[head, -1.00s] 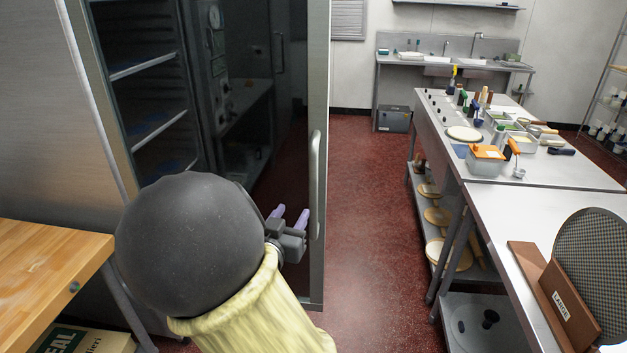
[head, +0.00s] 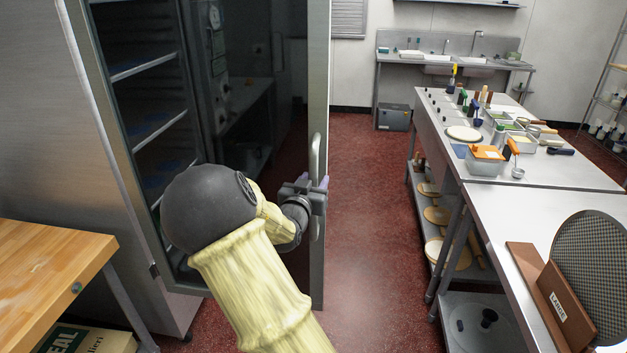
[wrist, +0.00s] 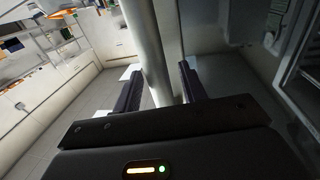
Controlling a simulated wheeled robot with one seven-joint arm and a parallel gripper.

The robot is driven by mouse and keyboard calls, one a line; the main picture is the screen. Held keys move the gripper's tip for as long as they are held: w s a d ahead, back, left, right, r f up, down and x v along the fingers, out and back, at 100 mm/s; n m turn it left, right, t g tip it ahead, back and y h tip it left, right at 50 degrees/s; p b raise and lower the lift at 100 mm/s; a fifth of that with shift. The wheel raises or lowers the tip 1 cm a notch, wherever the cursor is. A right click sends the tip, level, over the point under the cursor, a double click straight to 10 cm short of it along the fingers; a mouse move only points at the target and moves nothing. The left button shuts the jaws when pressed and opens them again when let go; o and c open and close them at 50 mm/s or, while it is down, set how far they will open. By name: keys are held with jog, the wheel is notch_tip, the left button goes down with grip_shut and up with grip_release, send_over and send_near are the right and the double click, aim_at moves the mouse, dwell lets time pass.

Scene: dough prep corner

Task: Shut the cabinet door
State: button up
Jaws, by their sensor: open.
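The steel cabinet (head: 35,130) stands at the left in the head view. Its glass door (head: 240,60) stands open, its lower edge out over the red floor. The upright bar handle (head: 316,155) is on the door's right edge. My gripper (head: 318,184) is at the handle's lower half, partly hidden by my wrist. In the wrist view, my open gripper (wrist: 160,72) has one finger on either side of the handle (wrist: 147,40). The bar looks nearer the left finger; I cannot tell whether they touch.
A wooden-topped table (head: 45,275) is close at the front left. A steel worktable (head: 500,205) with tubs and tools runs along the right. Red floor (head: 370,220) is clear between it and the door. A sink counter (head: 440,63) stands at the back.

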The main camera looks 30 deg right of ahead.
grip_shut()
jog(key=shift+w+d, duration=0.15)
jog(key=shift+w, duration=0.05)
